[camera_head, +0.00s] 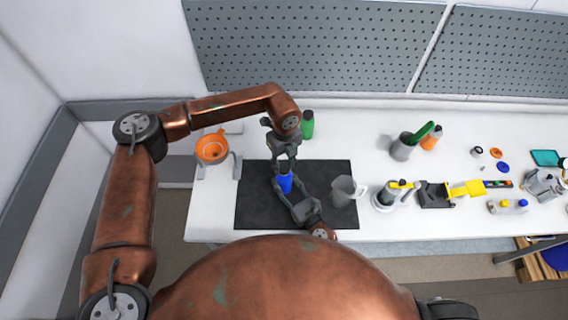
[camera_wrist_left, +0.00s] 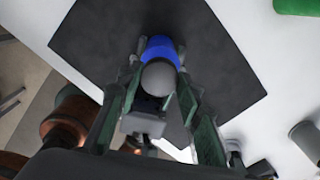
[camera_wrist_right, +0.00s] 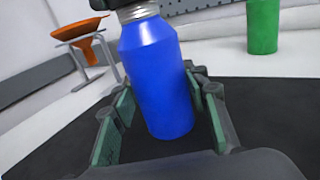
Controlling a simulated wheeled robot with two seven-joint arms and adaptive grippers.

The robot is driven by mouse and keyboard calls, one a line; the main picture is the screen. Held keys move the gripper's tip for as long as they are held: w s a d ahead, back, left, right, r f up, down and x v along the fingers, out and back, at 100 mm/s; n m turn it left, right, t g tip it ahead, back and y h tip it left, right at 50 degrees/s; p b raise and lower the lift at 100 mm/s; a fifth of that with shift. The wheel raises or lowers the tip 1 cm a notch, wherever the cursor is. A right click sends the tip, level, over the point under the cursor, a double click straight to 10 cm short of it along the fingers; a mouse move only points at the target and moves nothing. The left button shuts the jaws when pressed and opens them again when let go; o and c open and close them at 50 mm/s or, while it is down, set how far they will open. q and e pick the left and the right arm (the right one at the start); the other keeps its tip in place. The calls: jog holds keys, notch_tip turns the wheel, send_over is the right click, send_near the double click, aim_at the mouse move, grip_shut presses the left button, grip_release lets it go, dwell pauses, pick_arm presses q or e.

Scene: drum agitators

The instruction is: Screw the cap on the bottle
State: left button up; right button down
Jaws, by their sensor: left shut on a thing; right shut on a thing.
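The blue bottle (camera_head: 285,184) stands upright over the black mat (camera_head: 255,210). My right gripper (camera_head: 290,188) is shut on its body from the near side; its fingers flank the bottle in the right wrist view (camera_wrist_right: 160,90). The grey cap (camera_wrist_left: 158,77) shows as a round top at the bottle's upper end in the left wrist view. My left gripper (camera_head: 285,162) points down from above and is shut on the cap. A silvery neck (camera_wrist_right: 138,12) shows below the left fingers in the right wrist view. Whether the cap is seated is hidden.
A green bottle (camera_head: 307,125) stands behind the mat. An orange funnel (camera_head: 212,148) on a stand is at the left. A grey mug (camera_head: 343,191) is on the mat's right part. Several tools and containers lie farther right on the white table.

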pick_arm(q)
jog(key=shift+f, duration=0.6)
